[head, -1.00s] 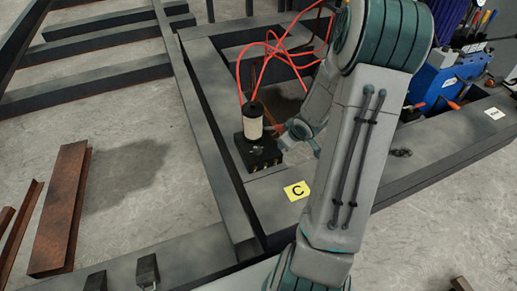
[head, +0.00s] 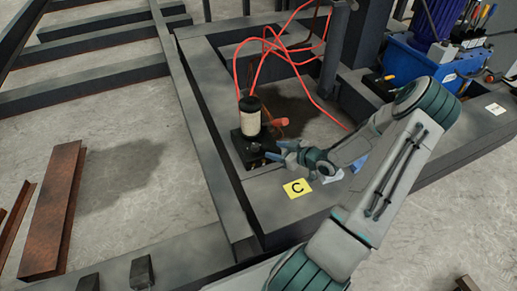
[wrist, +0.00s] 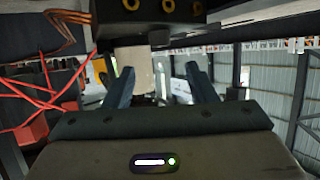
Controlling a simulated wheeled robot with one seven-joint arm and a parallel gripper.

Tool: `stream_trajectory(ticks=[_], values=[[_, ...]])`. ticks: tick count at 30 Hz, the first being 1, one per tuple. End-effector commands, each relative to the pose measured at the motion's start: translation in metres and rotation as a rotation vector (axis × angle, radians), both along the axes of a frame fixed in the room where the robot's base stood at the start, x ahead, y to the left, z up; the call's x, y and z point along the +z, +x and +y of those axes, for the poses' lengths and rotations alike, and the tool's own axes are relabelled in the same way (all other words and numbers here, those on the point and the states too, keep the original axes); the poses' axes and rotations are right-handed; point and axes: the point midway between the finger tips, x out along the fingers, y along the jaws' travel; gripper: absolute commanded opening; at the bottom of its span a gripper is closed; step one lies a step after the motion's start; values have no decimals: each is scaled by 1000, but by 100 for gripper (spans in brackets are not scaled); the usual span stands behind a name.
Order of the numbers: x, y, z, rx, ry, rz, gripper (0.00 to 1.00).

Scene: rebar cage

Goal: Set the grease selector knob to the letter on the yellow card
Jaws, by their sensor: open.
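The yellow card (head: 297,188) with a black letter C lies flat on the grey beam in the head view. The grease unit is a dark block (head: 246,152) with a cream canister (head: 250,122) on top. The selector knob is too small and partly hidden, so its setting cannot be read. My gripper (head: 275,151) is open and empty just right of the block, its fingers pointing at it. In the wrist view, my gripper (wrist: 160,78) shows spread fingers, with the block (wrist: 150,14) and its brass fittings above and the canister (wrist: 131,62) beyond.
Red hoses (head: 262,65) loop from behind the canister over the frame opening. A blue machine (head: 425,65) stands at the right back, with a white card (head: 495,108) nearby. Rusty steel pieces (head: 52,208) lie on the floor at left.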

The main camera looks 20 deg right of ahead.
Motion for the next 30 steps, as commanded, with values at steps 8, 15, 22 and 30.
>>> stream_trajectory(ticks=[8,15,22,30], values=[[-27,49,27,3,-1,-1,51],[-36,72,39,0,0,1,51],[-36,77,42,0,-1,2,51],[-36,77,41,-1,-1,2,18]])
